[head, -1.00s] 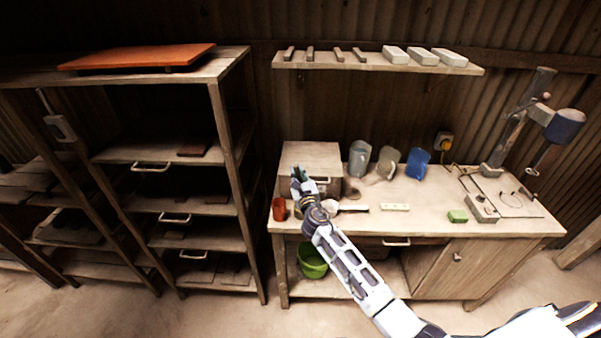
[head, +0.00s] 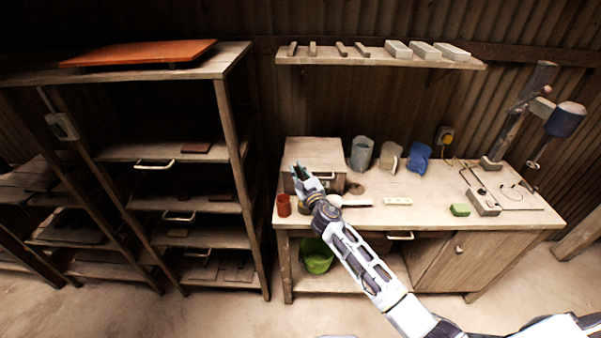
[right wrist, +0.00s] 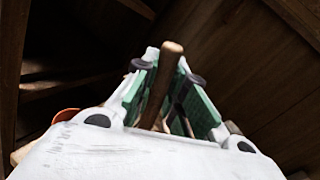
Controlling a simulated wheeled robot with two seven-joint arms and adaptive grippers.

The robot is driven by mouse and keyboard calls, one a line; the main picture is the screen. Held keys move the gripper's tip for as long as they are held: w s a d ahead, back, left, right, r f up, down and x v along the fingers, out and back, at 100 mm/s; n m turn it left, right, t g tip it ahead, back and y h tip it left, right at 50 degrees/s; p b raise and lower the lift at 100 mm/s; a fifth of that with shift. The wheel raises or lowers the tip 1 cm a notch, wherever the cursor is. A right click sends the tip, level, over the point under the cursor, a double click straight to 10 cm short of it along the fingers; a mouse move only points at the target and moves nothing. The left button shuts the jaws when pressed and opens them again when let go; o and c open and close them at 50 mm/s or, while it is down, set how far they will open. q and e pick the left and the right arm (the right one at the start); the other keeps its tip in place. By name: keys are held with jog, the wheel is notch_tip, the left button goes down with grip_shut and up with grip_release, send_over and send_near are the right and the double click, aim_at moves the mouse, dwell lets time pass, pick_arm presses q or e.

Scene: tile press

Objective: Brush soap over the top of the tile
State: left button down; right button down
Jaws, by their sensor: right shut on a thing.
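My right gripper (head: 301,174) is over the left end of the workbench, in front of the wooden box. In the right wrist view its green-padded fingers (right wrist: 167,88) are shut on a brown wooden handle (right wrist: 160,82), perhaps a brush handle. In the head view the held thing is too small to make out. A dark reddish flat slab (head: 196,148), possibly a tile, lies on the rack's upper shelf; which tile is meant I cannot tell. No soap can be made out for certain. My left gripper is not in view.
A red cup (head: 283,205) stands at the bench's left front, near my right gripper. The wooden box (head: 312,152) stands behind. A green bucket (head: 317,256) sits below.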

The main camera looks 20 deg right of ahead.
jog(key=shift+a, duration=0.1)
jog(key=shift+f, duration=0.2)
jog(key=shift+f+b, duration=2.85)
jog(key=shift+b, duration=0.05)
jog(key=shift+f+b, duration=0.6)
jog(key=shift+f, duration=0.05)
dwell(1.0)
jog(key=shift+r, duration=0.1)
jog(key=shift+r+p, duration=3.4)
jog(key=shift+r, duration=0.1)
